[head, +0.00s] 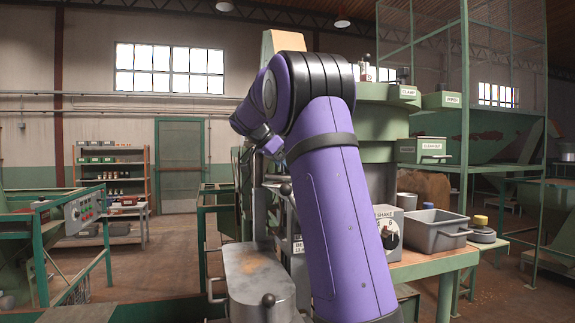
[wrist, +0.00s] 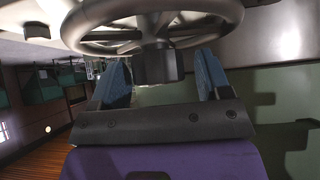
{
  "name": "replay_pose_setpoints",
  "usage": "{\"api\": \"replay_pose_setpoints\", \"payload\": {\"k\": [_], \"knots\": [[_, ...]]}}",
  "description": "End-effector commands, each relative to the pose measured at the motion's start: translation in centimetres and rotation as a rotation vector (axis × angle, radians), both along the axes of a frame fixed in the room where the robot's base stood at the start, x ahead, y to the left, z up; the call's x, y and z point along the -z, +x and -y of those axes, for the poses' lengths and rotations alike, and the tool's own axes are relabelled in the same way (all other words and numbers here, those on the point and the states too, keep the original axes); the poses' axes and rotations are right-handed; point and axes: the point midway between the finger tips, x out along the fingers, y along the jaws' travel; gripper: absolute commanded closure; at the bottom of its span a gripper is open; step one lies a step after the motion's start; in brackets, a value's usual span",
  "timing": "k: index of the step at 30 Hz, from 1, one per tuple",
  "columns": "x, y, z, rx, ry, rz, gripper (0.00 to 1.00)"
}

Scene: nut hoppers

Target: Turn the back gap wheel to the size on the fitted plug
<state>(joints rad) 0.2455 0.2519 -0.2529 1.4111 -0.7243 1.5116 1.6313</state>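In the wrist view a grey spoked wheel (wrist: 100,38) fills the top of the picture. A dark block-like hub or knob (wrist: 158,68) sticks out from it towards me. My gripper (wrist: 163,60) is open, with one blue finger on each side of that knob. I cannot tell whether either touches. In the head view my purple arm reaches forward and hides the wheel and most of the gripper. I cannot make out the fitted plug or any size on it.
A grey machine top (head: 258,275) with ball-ended levers stands in front. Right of my arm are a dial box (head: 389,228), a grey bin (head: 436,231) and green labelled boxes (head: 421,150). A shelf (head: 112,170) stands far left. Open floor shows at left.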

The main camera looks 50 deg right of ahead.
Motion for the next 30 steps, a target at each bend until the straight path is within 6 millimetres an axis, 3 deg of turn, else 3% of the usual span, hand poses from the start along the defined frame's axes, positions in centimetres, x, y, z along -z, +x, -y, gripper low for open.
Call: {"api": "replay_pose_setpoints", "payload": {"k": [11,30], "knots": [[-0.06,-0.19,0.03,-0.088,0.001,0.001,0.29],[-0.03,-0.23,0.10,-0.764,-0.001,0.001,0.29]]}}
